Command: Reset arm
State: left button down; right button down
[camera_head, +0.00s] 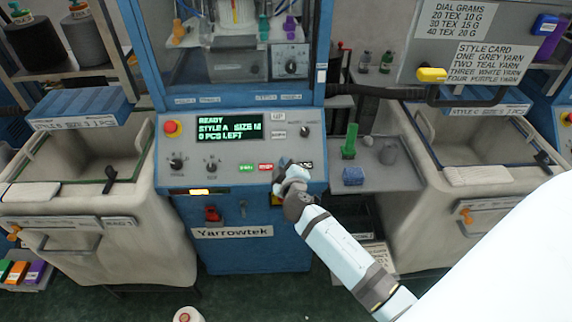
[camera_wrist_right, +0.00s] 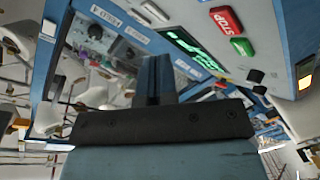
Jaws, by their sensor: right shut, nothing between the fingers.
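My right arm reaches up from the lower right in the head view. Its gripper (camera_head: 284,167) is in front of the lower right of the blue knitting machine's control panel (camera_head: 225,150), by the buttons. The fingers are small there and partly hidden by the wrist. In the right wrist view the dark fingers (camera_wrist_right: 155,80) are together with nothing between them. A red STOP button (camera_wrist_right: 226,20) and a green button (camera_wrist_right: 242,47) show beyond them. I cannot tell whether the fingertips touch the panel. My left gripper is not in view.
The panel's screen (camera_head: 229,128) reads READY, STYLE A, SIZE M, 0 PCS LEFT. Pale bins stand left (camera_head: 75,165) and right (camera_head: 475,140) of the machine. A white cone (camera_head: 187,314) is near the floor.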

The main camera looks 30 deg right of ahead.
dwell(0.7)
jog(key=s+a+f+m+g+y, duration=0.1)
jog(key=s+a+f+y, duration=0.2)
jog(key=s, duration=0.5)
jog(key=s+a+f+m+g+y, duration=0.1)
jog(key=s+a+f+g+y, duration=0.1)
jog(key=s+a+f, duration=0.3)
jog(key=s+a+f+g+y, duration=0.1)
jog(key=s+a+f+y, duration=0.3)
jog(key=s+a, duration=0.3)
jog(key=s, duration=0.5)
jog(key=shift+s+a+f+m+y, duration=0.3)
jog(key=shift+s+f+m+y, duration=0.1)
